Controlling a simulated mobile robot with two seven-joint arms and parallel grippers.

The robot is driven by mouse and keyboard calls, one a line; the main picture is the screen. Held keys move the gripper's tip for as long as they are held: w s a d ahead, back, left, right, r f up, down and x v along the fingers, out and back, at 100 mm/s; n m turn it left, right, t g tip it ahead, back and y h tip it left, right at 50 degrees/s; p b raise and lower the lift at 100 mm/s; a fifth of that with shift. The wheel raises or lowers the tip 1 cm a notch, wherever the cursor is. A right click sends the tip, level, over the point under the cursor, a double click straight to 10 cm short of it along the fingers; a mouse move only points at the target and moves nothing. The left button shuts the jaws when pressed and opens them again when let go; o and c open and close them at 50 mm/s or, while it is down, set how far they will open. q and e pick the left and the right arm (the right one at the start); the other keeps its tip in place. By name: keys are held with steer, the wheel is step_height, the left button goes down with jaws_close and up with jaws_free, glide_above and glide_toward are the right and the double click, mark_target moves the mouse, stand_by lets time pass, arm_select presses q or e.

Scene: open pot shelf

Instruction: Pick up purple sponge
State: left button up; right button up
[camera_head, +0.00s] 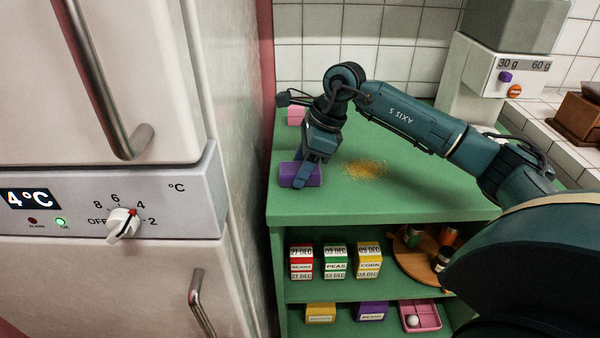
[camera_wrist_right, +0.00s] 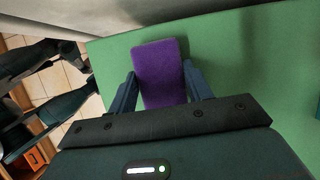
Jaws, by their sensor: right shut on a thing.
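The purple sponge (camera_head: 301,174) sits at the left end of the green counter top, near its front left corner. It also shows in the right wrist view (camera_wrist_right: 160,73), lying between the two fingers. My right gripper (camera_head: 308,178) reaches down from above and is shut on the sponge, one finger on each side of it; the fingers show in the wrist view too (camera_wrist_right: 160,88). I cannot tell whether the sponge is clear of the counter.
Yellow crumbs (camera_head: 366,169) lie on the green counter (camera_head: 420,200) right of the sponge. A pink block (camera_head: 296,115) stands behind. A fridge (camera_head: 110,270) closes off the left. Shelves below hold small labelled boxes (camera_head: 335,262) and a pink tray (camera_head: 420,316). A dispenser (camera_head: 512,75) stands back right.

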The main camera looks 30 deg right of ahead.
steer(key=c, duration=0.3)
steer(key=shift+r, duration=0.1)
step_height(320, 180, up, 10)
steer(key=shift+r+p, duration=0.2)
steer(key=shift+p, duration=0.45)
